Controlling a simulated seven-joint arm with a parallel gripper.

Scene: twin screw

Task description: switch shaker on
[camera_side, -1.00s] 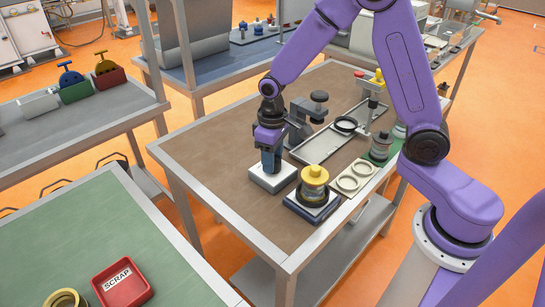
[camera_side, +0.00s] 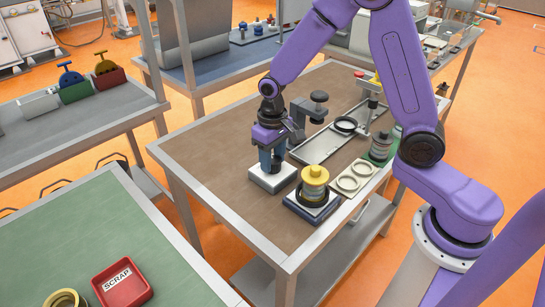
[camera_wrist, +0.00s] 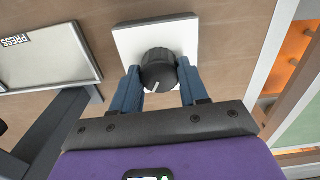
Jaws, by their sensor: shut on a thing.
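A black dial knob (camera_wrist: 157,66) with a white pointer line stands on a white square plate (camera_wrist: 192,32). In the wrist view, the pointer line is toward my gripper's body, slightly left of straight down. The white plate (camera_side: 284,183) also shows in the side view, near the table's front edge. My gripper (camera_side: 270,168) points down over it, its two blue fingers shut on the knob, one on each side. To its right stands a jar with a yellow lid (camera_side: 315,172), on a dark blue base (camera_side: 306,213), perhaps the shaker.
Right of the jar is a pale holder with two rings (camera_side: 349,183). Behind my gripper are a dark clamp-like stand (camera_side: 318,97) and a grey tray marked PRESS (camera_wrist: 45,60). The brown tabletop (camera_side: 215,140) is clear on the left. A red SCRAP bin (camera_side: 122,285) is on another table.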

